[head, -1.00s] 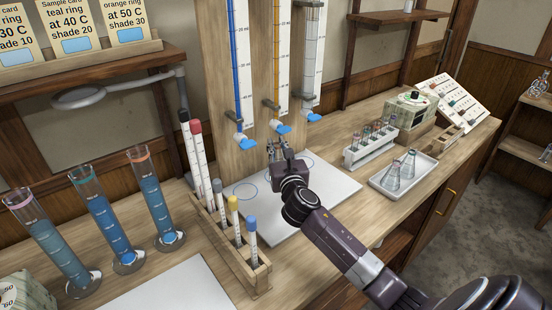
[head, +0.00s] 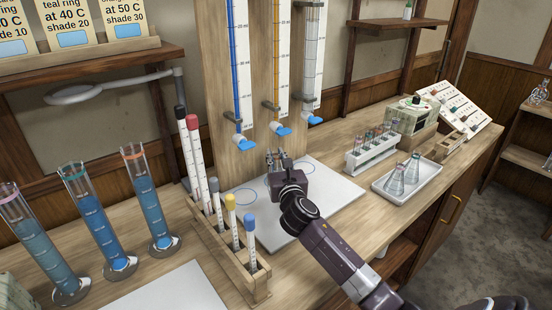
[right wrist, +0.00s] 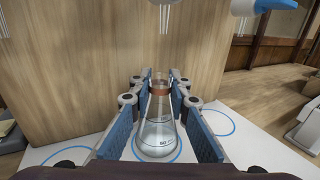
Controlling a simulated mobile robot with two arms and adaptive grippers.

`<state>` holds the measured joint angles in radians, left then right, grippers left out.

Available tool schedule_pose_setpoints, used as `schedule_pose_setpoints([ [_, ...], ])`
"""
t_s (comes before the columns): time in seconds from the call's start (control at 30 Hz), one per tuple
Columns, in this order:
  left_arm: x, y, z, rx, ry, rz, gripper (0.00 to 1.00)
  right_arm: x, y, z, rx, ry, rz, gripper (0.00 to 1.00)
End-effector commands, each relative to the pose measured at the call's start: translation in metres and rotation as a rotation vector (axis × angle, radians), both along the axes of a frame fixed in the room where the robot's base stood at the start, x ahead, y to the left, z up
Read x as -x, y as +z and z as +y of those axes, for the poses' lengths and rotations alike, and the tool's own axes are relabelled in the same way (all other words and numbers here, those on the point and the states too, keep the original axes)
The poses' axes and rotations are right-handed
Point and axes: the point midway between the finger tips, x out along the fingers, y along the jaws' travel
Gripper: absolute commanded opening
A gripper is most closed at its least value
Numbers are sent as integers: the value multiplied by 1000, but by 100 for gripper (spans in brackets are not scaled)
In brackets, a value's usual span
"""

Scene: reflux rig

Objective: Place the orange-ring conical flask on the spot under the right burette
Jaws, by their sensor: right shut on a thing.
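My right gripper (head: 277,158) is over the white board under the burettes, with its fingers pointing away from me. In the right wrist view its fingers (right wrist: 159,82) are shut on the neck of the clear conical flask (right wrist: 158,128), which has an orange-brown ring. The flask is upright, its base within a blue circle (right wrist: 178,155); I cannot tell whether it touches the board. Another blue circle (right wrist: 232,123) is empty to its right. The right burette (head: 313,60) is clear with a blue tap (head: 315,120). My left gripper is not in view.
The white board (head: 330,195) has another circle at left (head: 245,195). A test-tube rack (head: 368,155) and a tray with flasks (head: 432,182) stand right.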

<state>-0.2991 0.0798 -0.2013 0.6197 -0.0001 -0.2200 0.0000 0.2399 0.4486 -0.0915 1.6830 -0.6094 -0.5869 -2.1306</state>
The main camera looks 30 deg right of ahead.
Motion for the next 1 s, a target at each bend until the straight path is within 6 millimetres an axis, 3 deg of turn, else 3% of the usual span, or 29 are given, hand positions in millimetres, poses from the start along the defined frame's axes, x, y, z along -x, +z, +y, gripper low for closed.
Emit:
schedule_pose_setpoints([
  [0.07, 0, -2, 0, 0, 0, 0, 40, 0, -3, 0, 1, 0, 0, 0],
  [0.1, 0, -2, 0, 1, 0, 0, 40, 0, -4, 0, 1, 0, 1, 18],
  [0.27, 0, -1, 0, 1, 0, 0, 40, 0, -3, 0, 1, 0, 1, 34],
  [0.67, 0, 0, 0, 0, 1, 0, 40, 5, -1, 2, 1, 0, 1, 34],
  [1.0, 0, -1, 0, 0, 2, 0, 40, 59, -1, 24, 1, 2, 3, 34],
])
